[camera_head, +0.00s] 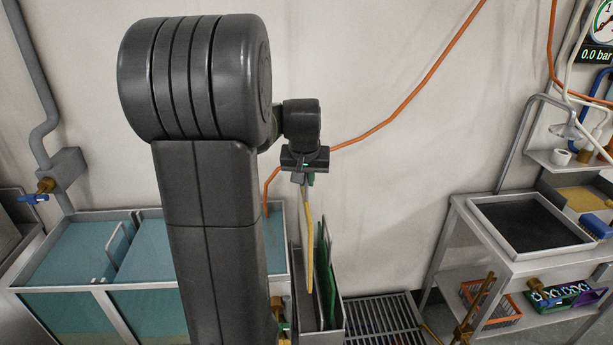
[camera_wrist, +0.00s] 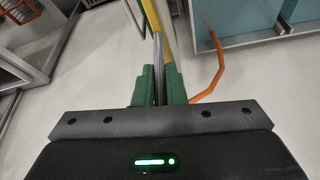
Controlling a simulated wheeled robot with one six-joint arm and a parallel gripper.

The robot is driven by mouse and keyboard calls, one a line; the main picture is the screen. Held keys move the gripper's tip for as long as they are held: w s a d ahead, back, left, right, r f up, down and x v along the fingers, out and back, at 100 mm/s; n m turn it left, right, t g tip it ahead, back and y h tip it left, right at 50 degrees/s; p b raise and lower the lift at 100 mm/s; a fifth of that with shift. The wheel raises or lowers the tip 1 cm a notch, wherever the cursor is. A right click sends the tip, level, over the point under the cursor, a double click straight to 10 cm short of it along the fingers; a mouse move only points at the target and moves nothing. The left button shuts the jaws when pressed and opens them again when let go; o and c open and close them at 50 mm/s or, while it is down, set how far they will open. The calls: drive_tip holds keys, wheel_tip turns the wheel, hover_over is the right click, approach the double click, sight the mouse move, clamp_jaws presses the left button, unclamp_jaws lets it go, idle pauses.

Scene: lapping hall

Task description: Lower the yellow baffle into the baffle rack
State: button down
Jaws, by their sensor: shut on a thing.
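The yellow baffle (camera_head: 308,240) hangs edge-on and roughly upright below my gripper (camera_head: 306,180) in the head view. My gripper is shut on its top end. In the wrist view the green fingers of my gripper (camera_wrist: 160,85) close around a thin grey strip, with the yellow baffle (camera_wrist: 166,30) showing just beyond. The baffle rack (camera_head: 338,315) is a narrow grey holder below, with green baffles (camera_head: 325,270) standing in it. The yellow baffle's lower end overlaps the rack in the picture, left of the green ones. I cannot tell whether it is inside a slot.
Tanks of teal liquid (camera_head: 75,255) stand left of the rack, partly behind my arm. A floor grate (camera_head: 385,322) lies to its right. A metal bench (camera_head: 470,235) stands further right. An orange hose (camera_head: 420,75) runs along the wall behind my gripper.

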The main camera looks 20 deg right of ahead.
drive_tip(key=shift+f+b, duration=8.95)
drive_tip(key=shift+f, duration=3.6)
drive_tip(key=shift+f+b, duration=0.4)
drive_tip(key=shift+f, duration=0.25)
drive_tip(key=c, duration=1.4)
unclamp_jaws()
drive_tip(key=shift+f, duration=0.1)
drive_tip(key=p+v, duration=0.1)
drive_tip(key=v, duration=1.3)
drive_tip(key=shift+p, duration=0.4)
drive_tip(key=shift+w, duration=0.1)
